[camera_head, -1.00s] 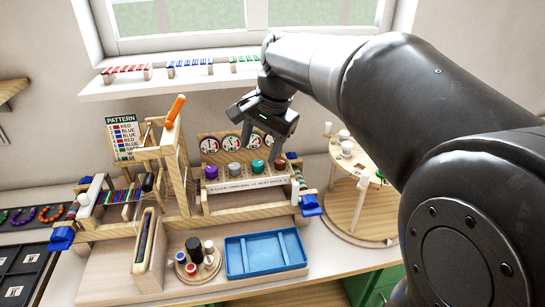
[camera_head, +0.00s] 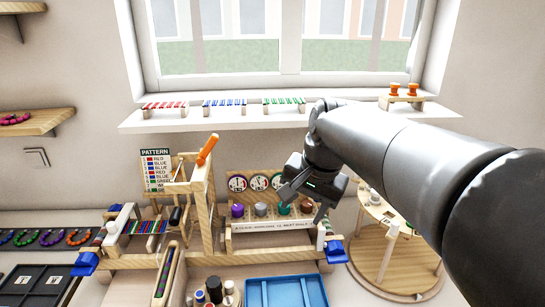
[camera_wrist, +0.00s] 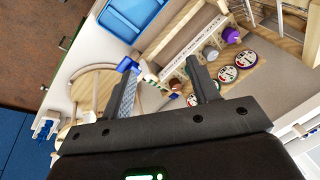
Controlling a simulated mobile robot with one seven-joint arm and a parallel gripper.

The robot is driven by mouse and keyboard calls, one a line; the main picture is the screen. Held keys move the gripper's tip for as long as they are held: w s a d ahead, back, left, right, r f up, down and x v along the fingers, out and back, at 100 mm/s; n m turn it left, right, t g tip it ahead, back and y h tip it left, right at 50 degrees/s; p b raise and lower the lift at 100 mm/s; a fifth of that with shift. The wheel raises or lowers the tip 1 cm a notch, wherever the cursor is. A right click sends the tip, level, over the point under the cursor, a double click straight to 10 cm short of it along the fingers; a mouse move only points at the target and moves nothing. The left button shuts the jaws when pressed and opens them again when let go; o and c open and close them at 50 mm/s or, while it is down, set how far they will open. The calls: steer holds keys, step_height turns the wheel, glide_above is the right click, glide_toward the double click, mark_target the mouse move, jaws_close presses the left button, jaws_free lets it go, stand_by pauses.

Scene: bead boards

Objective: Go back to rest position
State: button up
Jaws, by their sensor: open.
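My gripper (camera_head: 307,207) is open and empty. In the head view it hangs in front of the right part of the wooden rack, close to the row of coloured pegs. The rack holds a purple peg (camera_head: 237,210), a grey peg (camera_head: 261,209), a green peg (camera_head: 284,208) and a brown peg near the gripper. In the wrist view the two fingers (camera_wrist: 163,95) are spread wide, with the rack front and a blue clamp (camera_wrist: 127,64) beyond them. Nothing sits between the fingers.
A wooden loom frame with an orange handle (camera_head: 208,149) stands left of the rack. A blue tray (camera_head: 287,292) lies in front. A round wooden stand (camera_head: 397,268) is at the right. A windowsill shelf (camera_head: 215,121) with small coloured racks runs behind.

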steer(key=s+d+f+n+t+h, duration=0.1)
steer(key=s+d+f+n, duration=0.1)
steer(key=s, duration=0.5)
steer(key=s+d+f+n+t, duration=0.1)
steer(key=s+d+f+n, duration=0.1)
steer(key=s+f+n, duration=0.2)
steer(key=s, duration=0.3)
steer(key=shift+d+f+h, duration=0.15)
steer(key=shift+f+h, duration=0.25)
steer(key=shift+s, duration=0.1)
stand_by(3.8)
steer(key=w+a+r+m+g, duration=0.2)
steer(key=w+r, duration=0.1)
steer(key=w, duration=1.1)
steer(key=w+a+r+m+g, duration=0.2)
steer(key=w+r, duration=0.1)
steer(key=w, duration=1)
steer(key=w+a+f+m+g, duration=0.1)
steer(key=w+f, duration=0.4)
steer(key=w, duration=0.4)
step_height(320, 180, down, 10)
steer(key=shift+f, duration=0.1)
